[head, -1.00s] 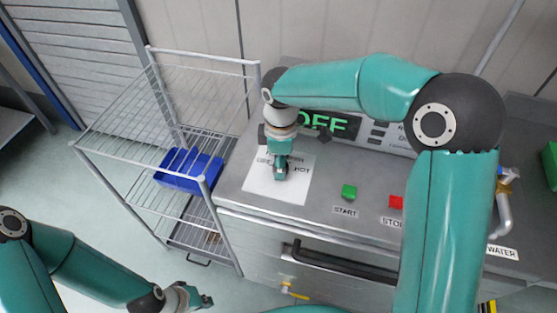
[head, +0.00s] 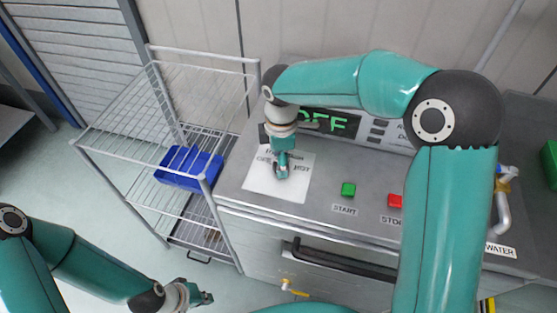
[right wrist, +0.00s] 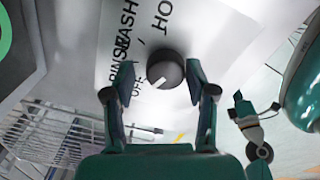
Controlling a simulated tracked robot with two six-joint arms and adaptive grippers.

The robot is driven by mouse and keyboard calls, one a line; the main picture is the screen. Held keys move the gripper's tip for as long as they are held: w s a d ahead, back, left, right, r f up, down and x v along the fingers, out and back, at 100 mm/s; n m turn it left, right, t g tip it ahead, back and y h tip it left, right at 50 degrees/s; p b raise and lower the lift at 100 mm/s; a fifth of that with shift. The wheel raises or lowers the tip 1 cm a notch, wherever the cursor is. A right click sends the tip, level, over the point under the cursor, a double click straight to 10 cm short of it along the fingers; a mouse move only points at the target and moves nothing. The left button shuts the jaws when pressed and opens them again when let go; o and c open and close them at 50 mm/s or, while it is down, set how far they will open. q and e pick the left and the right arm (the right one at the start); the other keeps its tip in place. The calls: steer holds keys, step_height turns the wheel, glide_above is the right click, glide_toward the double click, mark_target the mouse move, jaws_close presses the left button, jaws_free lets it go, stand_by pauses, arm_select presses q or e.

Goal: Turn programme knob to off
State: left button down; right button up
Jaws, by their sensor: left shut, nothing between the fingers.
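The programme knob (right wrist: 165,70) is dark and round with a white pointer line. In the right wrist view the line points to the lower left, toward the OFF label (right wrist: 138,88). My right gripper (right wrist: 160,68) is open, with one finger on each side of the knob and gaps visible on both sides. In the head view my right gripper (head: 281,173) is over the white label sheet (head: 265,185) and hides the knob. The green display (head: 335,122) is partly covered; its visible letters end in FF. My left gripper (head: 206,298) is shut and empty, low in front of the machine.
A green START button (head: 348,190) and red STOP button (head: 395,201) sit on the steel top. A black handle (head: 340,262) crosses the front. A wire rack (head: 150,105) with a blue bin (head: 190,167) stands left. A pipe (head: 503,215) rises at right.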

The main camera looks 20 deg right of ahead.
steer(key=shift+o, duration=0.4)
steer(key=shift+s, duration=0.15)
step_height(320, 180, up, 12)
stand_by(0.3)
steer(key=shift+a+f, duration=0.1)
steer(key=shift+f, duration=0.05)
stand_by(0.3)
